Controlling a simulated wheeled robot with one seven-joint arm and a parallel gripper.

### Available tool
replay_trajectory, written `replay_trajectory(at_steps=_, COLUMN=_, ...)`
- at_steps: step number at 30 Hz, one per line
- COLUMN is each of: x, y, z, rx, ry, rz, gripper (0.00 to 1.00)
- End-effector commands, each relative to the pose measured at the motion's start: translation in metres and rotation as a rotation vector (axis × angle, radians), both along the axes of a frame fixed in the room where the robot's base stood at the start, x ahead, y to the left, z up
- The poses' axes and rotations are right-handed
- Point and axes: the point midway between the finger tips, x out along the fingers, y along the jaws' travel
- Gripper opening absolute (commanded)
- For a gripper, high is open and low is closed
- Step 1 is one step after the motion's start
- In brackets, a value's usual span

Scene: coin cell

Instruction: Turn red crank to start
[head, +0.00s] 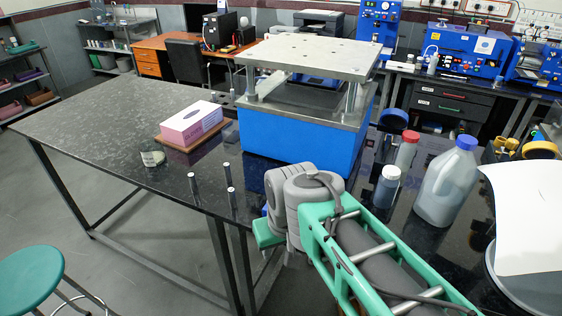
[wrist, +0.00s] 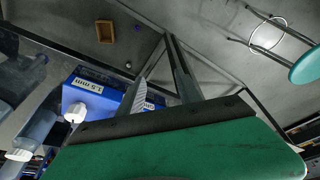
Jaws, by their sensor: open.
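I cannot make out a red crank in either view. A large press-like machine with a blue base (head: 290,138) and a thick metal top plate (head: 310,55) stands on the black table. My gripper (head: 267,233) is low in front of this base, near the table's front edge, mostly hidden behind my grey wrist. It is open, and I see nothing held in it. In the wrist view, its green body fills the bottom. Beyond it is a blue box (wrist: 88,92) with a white knob (wrist: 75,112) and labels that seem to read 1.5 mm.
Short metal posts (head: 229,172) and a small jar (head: 153,158) stand left of my gripper. A pink tissue box (head: 191,122) lies behind them. Bottles, including a blue-capped jug (head: 445,184), stand on the right. A green stool (head: 32,279) is at front left. The table's left part is clear.

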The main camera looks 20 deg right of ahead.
Motion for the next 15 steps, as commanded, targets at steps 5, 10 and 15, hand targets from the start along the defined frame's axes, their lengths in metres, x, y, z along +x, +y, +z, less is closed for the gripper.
replay_trajectory(at_steps=5, x=0.084, y=-0.03, z=0.057, rx=0.014, ry=0.096, rz=-0.098, gripper=0.41)
replay_trajectory(at_steps=10, x=0.168, y=-0.076, z=0.079, rx=0.031, ry=0.197, rz=-0.204, gripper=0.41)
replay_trajectory(at_steps=15, x=0.211, y=-0.109, z=0.074, rx=0.043, ry=0.258, rz=-0.267, gripper=0.41)
